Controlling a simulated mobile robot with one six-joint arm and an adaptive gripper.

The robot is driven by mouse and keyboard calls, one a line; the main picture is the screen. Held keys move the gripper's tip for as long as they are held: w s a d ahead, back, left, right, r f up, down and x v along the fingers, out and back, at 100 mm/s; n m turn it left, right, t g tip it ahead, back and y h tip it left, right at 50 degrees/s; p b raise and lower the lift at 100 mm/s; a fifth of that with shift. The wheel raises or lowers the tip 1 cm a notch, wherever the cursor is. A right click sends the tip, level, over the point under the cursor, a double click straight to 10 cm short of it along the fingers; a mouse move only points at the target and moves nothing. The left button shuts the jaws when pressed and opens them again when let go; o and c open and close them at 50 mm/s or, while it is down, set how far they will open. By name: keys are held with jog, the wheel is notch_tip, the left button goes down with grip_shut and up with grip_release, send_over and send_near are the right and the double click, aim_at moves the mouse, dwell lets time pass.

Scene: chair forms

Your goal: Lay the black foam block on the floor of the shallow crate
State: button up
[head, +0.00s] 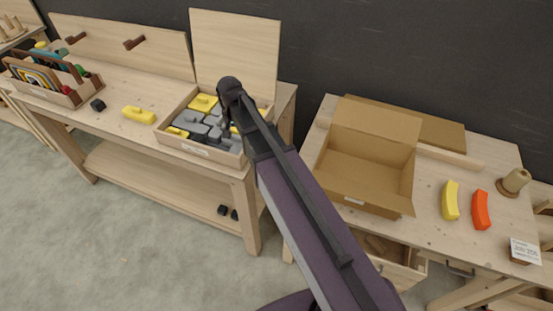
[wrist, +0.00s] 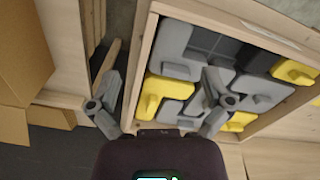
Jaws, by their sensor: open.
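The shallow crate (head: 222,153) is a low wooden tray with a raised lid board, at the right end of the left bench. Grey and yellow blocks crowd it. In the wrist view its side wall (wrist: 141,72) runs between my fingers, and a black block (wrist: 262,62) lies inside among grey ones. A separate small black block (head: 97,105) lies on the bench to the left; I cannot tell which is the foam block. My gripper (head: 231,118) is open and empty over the crate's right part. Its open fingers also show in the wrist view (wrist: 162,104). My arm hides part of the crate.
A yellow block (head: 139,115) lies left of the crate. An open cardboard box (head: 366,172) stands on the right bench, with yellow (head: 450,201) and orange (head: 481,210) pieces beside it. Small dark pieces (head: 223,210) lie low beneath the left bench. A gap separates the benches.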

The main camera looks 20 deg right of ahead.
jog(key=s+d+n, duration=0.3)
jog(key=s+d, duration=0.7)
jog(key=s, duration=0.4)
jog(key=shift+s+n, duration=0.35)
jog(key=shift+n, duration=0.05)
